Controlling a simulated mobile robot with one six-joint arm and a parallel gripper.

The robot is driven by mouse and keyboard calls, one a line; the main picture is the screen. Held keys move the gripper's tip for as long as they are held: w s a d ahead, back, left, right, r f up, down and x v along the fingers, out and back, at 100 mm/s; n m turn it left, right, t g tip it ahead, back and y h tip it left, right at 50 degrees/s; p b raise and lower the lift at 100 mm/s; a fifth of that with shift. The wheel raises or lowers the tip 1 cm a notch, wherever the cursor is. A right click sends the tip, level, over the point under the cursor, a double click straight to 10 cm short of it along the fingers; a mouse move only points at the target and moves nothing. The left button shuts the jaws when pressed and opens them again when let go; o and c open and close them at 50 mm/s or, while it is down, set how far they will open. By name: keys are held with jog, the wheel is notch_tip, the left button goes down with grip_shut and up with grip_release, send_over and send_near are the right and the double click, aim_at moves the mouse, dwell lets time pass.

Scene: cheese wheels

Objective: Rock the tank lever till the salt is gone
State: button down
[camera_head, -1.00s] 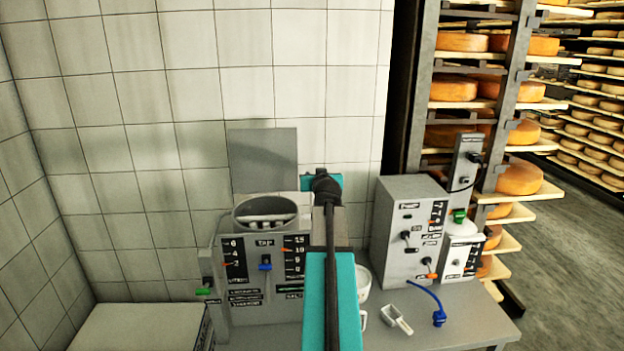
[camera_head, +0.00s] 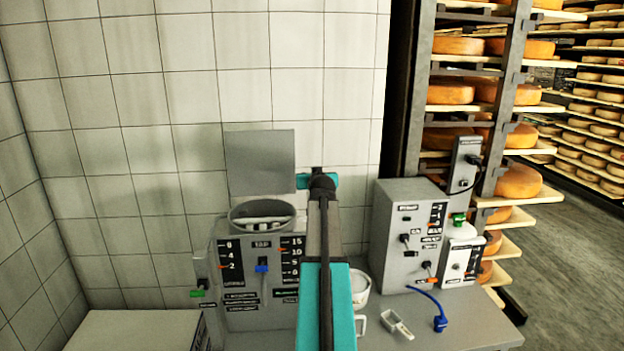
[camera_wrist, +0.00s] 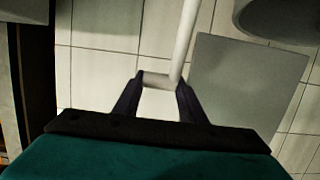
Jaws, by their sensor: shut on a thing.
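The grey tank unit (camera_head: 232,312) stands on the bench against the tiled wall. Its round opening (camera_head: 235,217) shows white material inside; I cannot tell whether it is salt. Its front has two scales; the left red pointer (camera_head: 223,267) is near 2 and the right orange pointer (camera_head: 282,250) near 10. My gripper (camera_wrist: 160,84) is shut on the pale lever (camera_wrist: 184,40), with a short grip piece between the fingertips in the wrist view. In the head view my own arm hides the fingers and the lever.
A grey plate (camera_head: 260,162) stands behind the tank. Right of my arm are a white cup (camera_head: 361,290), a scoop (camera_head: 398,325), a blue plug (camera_head: 440,323) and a grey control box (camera_head: 400,225). Cheese racks (camera_head: 445,92) stand behind. A pale block (camera_head: 135,330) is front left.

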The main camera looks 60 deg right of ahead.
jog(key=shift+s+d+f, duration=0.15)
jog(key=shift+d+f, duration=0.05)
jog(key=c, duration=1.3)
grip_release()
jog(key=shift+o, duration=0.5)
jog(key=shift+d+f, duration=0.1)
jog(key=shift+d, duration=0.05)
jog(key=shift+a, duration=0.2)
jog(key=shift+s+a+r, duration=0.15)
jog(key=shift+a+r, duration=0.05)
jog(key=shift+a, duration=0.15)
jog(key=b+v, duration=0.3)
jog(key=v, duration=1)
jog(key=shift+d, duration=0.1)
